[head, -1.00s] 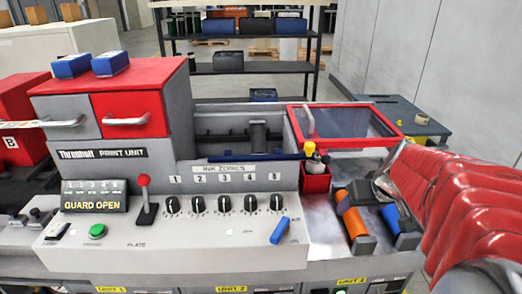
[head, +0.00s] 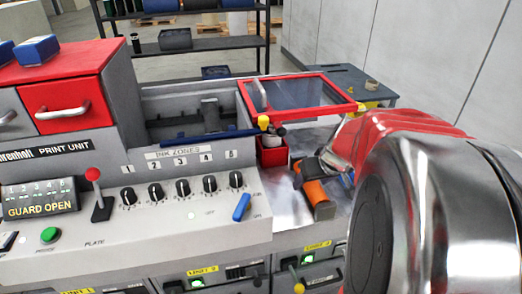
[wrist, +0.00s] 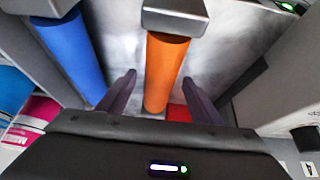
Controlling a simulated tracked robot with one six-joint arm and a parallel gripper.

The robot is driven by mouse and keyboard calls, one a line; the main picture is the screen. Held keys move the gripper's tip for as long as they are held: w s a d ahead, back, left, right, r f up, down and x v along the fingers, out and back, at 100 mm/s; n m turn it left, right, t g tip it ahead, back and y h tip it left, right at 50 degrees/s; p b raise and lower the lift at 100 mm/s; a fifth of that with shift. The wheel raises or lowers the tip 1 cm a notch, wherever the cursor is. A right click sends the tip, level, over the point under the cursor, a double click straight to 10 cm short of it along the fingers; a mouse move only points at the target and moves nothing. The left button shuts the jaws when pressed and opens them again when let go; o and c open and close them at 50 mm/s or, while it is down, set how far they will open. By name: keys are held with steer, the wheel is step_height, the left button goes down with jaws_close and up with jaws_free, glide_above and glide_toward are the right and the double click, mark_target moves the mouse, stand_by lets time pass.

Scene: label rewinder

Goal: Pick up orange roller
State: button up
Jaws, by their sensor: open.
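The orange roller (wrist: 165,70) lies on the grey metal surface in the wrist view, with a grey end block (wrist: 175,15) at its far end. My gripper (wrist: 162,90) is open, its two dark fingers on either side of the roller's near part with a gap on each side. Nothing is held. In the head view the orange roller (head: 313,190) rests at the right of the print unit, partly covered by my arm. My gripper (head: 318,165) is small and partly hidden there.
A blue roller (wrist: 68,52) lies to the left of the orange one. A red-framed guard (head: 300,95) is behind. The control panel (head: 140,235) is to the left.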

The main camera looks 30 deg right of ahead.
steer(key=shift+c, duration=0.4)
jaws_close()
stand_by(0.4)
